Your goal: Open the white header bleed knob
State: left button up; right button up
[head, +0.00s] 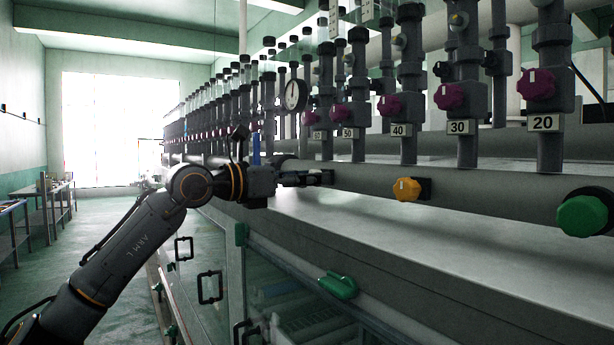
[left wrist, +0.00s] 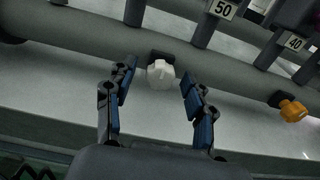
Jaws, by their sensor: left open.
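The white header bleed knob (left wrist: 161,74) shows in the left wrist view, on a dark mount on the underside of the grey header pipe (left wrist: 110,38). My left gripper (left wrist: 158,80) is open, with one blue-padded finger on each side of the knob. The knob lies between and slightly beyond the fingertips; I cannot tell whether either finger touches it. In the head view my left gripper (head: 325,178) reaches to the header pipe (head: 460,190) from the left and hides the white knob. My right gripper is not in view.
An orange knob (head: 407,189) and a green knob (head: 582,216) sit on the same pipe to the right. Upright pipes with purple knobs (head: 449,96) and number tags stand above. A pale ledge (head: 420,240) runs below, with clear room on it.

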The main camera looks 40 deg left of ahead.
pick_arm(q)
jog(key=c, duration=0.3)
grip_shut()
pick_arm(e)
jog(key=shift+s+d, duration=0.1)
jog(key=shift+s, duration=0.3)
